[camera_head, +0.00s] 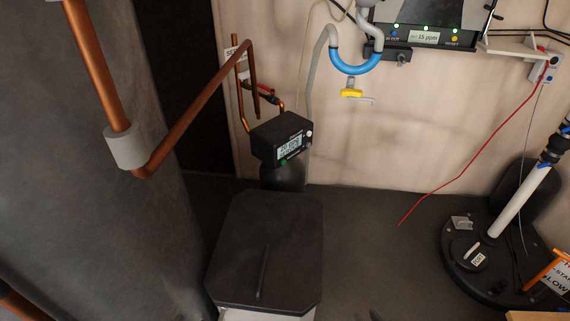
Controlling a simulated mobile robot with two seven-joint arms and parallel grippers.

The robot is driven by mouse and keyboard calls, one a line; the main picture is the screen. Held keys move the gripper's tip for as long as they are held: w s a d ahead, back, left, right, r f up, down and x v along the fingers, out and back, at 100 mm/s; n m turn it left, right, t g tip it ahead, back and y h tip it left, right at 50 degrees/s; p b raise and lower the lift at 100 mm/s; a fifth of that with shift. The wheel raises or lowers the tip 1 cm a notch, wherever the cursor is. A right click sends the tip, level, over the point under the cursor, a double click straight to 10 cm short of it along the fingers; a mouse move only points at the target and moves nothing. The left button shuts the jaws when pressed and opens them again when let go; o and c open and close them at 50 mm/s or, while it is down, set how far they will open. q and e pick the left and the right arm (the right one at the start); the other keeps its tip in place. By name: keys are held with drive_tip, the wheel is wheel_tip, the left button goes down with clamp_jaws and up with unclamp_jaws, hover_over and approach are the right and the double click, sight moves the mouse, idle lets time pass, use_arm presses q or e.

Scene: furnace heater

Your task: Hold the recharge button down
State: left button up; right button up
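A black control box (281,136) with a lit display (289,147) sits on top of a dark tank at the back wall. A small green button (283,162) is on its front, below the display, with small print beside it that I cannot read. A round white part (309,133) is on its right side. I cannot tell from print which one is the recharge button. At the bottom edge, small dark tips that look like my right gripper (367,316) just show, well below and apart from the control box; whether they are open is unclear. My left gripper is not in view.
A dark-lidded bin (266,240) stands in front of the control box. Copper pipes (200,110) and a large grey cylinder (110,220) fill the left. A round black lid with a white pipe (515,205) is at right. A red wire (470,165) hangs before the wall. Floor (375,250) between is clear.

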clamp_jaws()
idle(1.4)
